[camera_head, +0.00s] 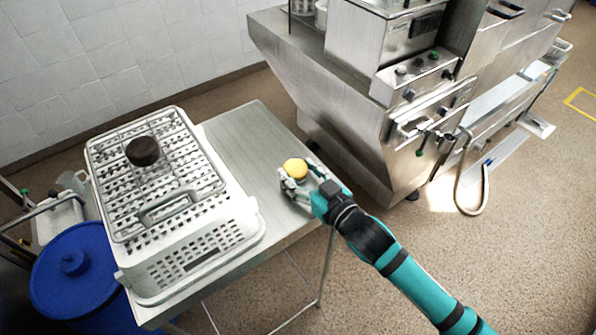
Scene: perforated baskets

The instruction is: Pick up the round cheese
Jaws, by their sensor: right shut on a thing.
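The round cheese (295,168) is a small yellow disc at the right part of the steel table. My right gripper (297,174) is shut on the cheese, with its fingers around the cheese's near side. Whether the cheese touches the table top or is a little above it I cannot tell. My right arm reaches in from the lower right. My left gripper is not in view.
A white perforated basket (247,236) stands upside down or lidded on the steel table (246,127), with a dark round object (143,151) on top. A blue lidded bin (100,265) is at lower left. Steel kitchen equipment (350,110) stands behind. The table's middle strip is clear.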

